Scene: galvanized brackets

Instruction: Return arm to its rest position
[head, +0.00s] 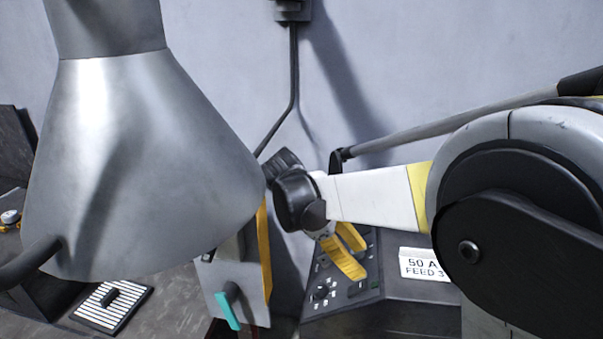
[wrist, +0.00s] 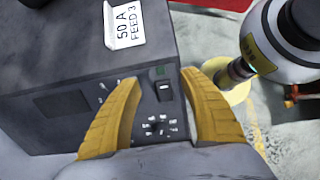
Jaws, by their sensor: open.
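My gripper (head: 357,260) hangs at the end of my white arm, near the middle of the head view. Its two yellow fingers are apart, with nothing between them. They are in front of the sloping control panel of a dark box (head: 390,284). In the wrist view my gripper (wrist: 156,80) shows the fingers spread on either side of the panel's switch (wrist: 164,87) and small controls. I cannot tell whether the fingertips touch the panel.
A white label (head: 428,264) reading "50 A FEED 3" is on the dark box. A large grey metal shade (head: 130,170) blocks much of the left. A panel with a teal lever (head: 227,308) stands left of my gripper. A striped plate (head: 112,304) lies at lower left.

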